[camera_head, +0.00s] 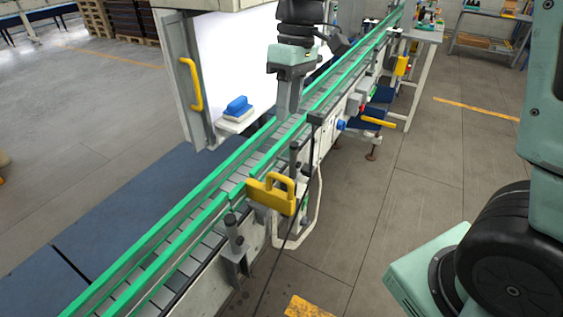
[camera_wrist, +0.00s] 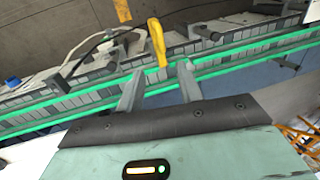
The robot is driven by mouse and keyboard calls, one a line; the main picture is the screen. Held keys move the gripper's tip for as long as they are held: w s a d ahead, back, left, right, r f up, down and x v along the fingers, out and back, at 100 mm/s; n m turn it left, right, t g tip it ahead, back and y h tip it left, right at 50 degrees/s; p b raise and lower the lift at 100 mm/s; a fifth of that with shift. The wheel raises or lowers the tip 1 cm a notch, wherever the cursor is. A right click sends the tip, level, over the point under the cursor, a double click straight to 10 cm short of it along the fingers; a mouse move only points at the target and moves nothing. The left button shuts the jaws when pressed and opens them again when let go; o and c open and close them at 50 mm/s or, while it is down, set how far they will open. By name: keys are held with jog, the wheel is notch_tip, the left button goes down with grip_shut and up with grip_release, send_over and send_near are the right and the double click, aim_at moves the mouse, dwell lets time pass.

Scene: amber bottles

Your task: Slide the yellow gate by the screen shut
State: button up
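The yellow gate (camera_head: 272,196), a block with a handle loop on top, sits at the floor-side green rail of the conveyor (camera_head: 207,245), beside the belt and not across it. In the wrist view the yellow gate (camera_wrist: 157,42) shows beyond and between my finger tips. My gripper (camera_head: 288,108) hangs over the conveyor, farther along it than the gate and apart from it in the head view. In the wrist view my gripper (camera_wrist: 161,72) has its two grey fingers spread, with nothing clearly held. The bright white screen (camera_head: 228,60) stands behind the conveyor.
A yellow handle (camera_head: 191,84) is on the screen's frame. A blue-handled block (camera_head: 238,107) sits on a small ledge below it. Posts, knobs and another yellow handle (camera_head: 378,121) line the conveyor's floor side. Open floor (camera_head: 440,150) lies to the right.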

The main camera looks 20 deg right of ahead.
jog(key=p, duration=0.3)
send_over(269, 188)
jog(key=s+d, duration=0.1)
jog(key=d, duration=0.2)
jog(key=f, duration=1.4)
jog(key=shift+s+a+f, duration=0.2)
jog(key=shift+a+f, duration=0.05)
jog(key=shift+f, duration=0.05)
